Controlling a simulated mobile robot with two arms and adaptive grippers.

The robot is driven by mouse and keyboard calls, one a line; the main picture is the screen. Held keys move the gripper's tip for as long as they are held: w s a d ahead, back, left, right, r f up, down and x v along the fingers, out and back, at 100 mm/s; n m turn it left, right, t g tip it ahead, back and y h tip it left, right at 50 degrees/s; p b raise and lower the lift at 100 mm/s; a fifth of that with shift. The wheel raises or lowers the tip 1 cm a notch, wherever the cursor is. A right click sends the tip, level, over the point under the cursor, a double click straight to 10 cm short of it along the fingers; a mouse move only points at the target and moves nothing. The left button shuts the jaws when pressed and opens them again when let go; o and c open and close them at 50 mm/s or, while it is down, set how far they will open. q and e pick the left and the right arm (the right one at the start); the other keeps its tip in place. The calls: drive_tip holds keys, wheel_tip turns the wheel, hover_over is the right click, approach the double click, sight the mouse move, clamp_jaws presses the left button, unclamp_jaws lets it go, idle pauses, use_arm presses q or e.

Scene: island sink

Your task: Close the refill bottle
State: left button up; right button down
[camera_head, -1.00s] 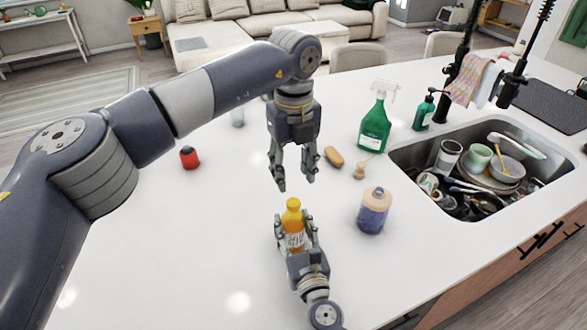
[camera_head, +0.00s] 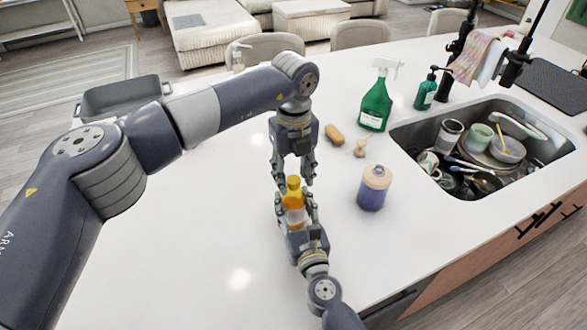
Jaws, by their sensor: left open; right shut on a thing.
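A small orange bottle with a yellow cap, which I take as the refill bottle (camera_head: 294,212), stands upright near the middle of the white counter. My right gripper (camera_head: 297,203) is shut on its body from the near side. My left gripper (camera_head: 293,183) points down from above, open, with its fingertips on either side of the bottle's cap (camera_head: 293,182). I cannot tell whether the fingers touch the cap. Part of the bottle's body is hidden by the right gripper's fingers.
A purple bottle with a beige top (camera_head: 374,188) stands right of the grippers. A brush (camera_head: 334,133), a green spray bottle (camera_head: 375,106) and a green pump bottle (camera_head: 425,92) stand or lie farther back. The sink (camera_head: 405,137) holds dishes. The counter's left front is clear.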

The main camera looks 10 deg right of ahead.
use_arm(q)
clamp_jaws()
drive_tip(key=m, duration=0.9)
drive_tip(key=shift+m, duration=0.4)
drive_tip(key=m, duration=0.3)
drive_tip(key=shift+m, duration=0.4)
drive_tip(key=m, duration=0.4)
drive_tip(key=shift+w+m, duration=0.1)
drive_tip(key=shift+m, duration=0.2)
drive_tip(key=shift+o, duration=0.3)
unclamp_jaws()
